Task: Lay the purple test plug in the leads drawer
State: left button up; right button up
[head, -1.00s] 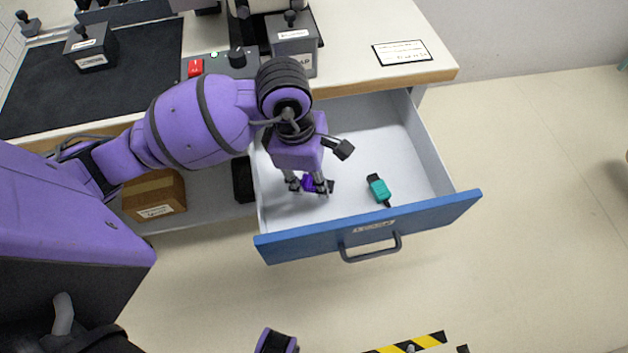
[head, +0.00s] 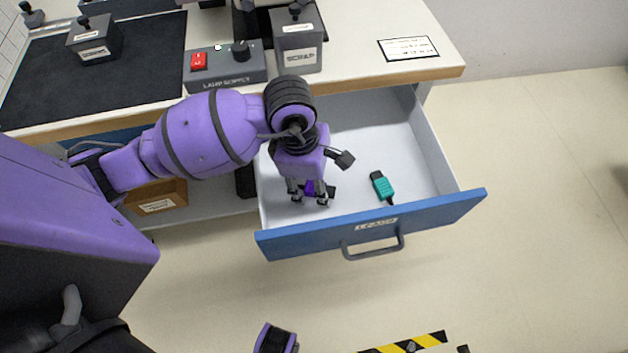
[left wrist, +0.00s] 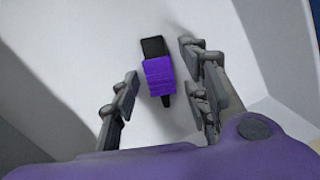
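The purple test plug (head: 309,187) lies in the leads drawer (head: 425,150), in its left part, with its black end to the right. In the left wrist view the purple plug (left wrist: 158,76) shows whole on the pale drawer floor. My left gripper (head: 310,199) is low inside the drawer, with its fingers on either side of the plug. The left wrist view shows gaps between both fingers and the plug, so the gripper is open. The drawer is pulled out, with a blue front and a label. My right gripper is not in view.
A teal plug (head: 383,187) lies in the drawer right of my gripper. Above are the worktop with a lamp supply box (head: 226,66), a scrap box (head: 297,45) and a white card (head: 408,48). A cardboard box (head: 158,197) stands on the shelf left.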

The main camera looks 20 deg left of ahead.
aim_at(307, 185)
pick_arm(q)
jog(key=shift+r, duration=0.1)
jog(key=shift+r+p, duration=0.35)
jog(key=shift+r, duration=0.05)
notch_tip(307, 185, up, 12)
jog(key=a, duration=0.1)
jog(key=shift+s+a+f, duration=0.15)
jog(key=shift+a+f, duration=0.05)
jog(key=shift+a, duration=0.2)
